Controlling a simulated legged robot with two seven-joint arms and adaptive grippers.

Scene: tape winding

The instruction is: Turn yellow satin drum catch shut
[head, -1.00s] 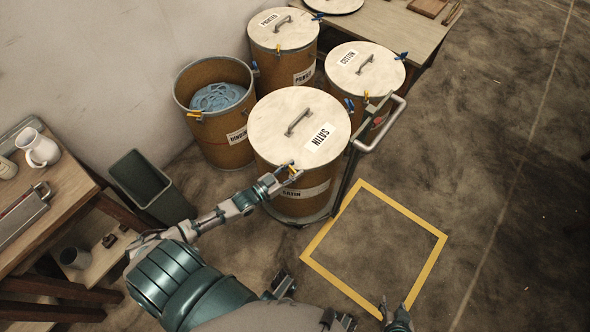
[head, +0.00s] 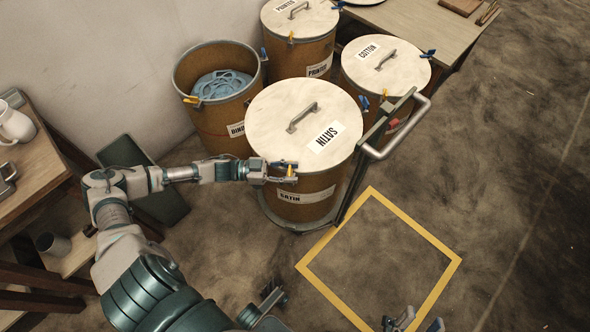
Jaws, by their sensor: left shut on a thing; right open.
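The satin drum (head: 302,184) stands in the middle of the head view, its pale lid (head: 283,124) on, marked SATIN on top and on its side. A yellow catch (head: 291,171) sits at the lid's near rim. My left gripper (head: 286,168) reaches in from the left and is shut on the yellow catch. Its fingers partly cover the catch, so its exact angle is hard to tell. My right gripper (head: 412,324) is open and empty at the bottom edge, above the floor, partly cut off by the frame.
A trolley with a grey handle (head: 398,130) stands at the satin drum's right. An open drum (head: 212,130) with blue material, a cotton drum (head: 372,70) and a printed-label drum (head: 300,25) stand behind. A yellow floor square (head: 440,284) is empty.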

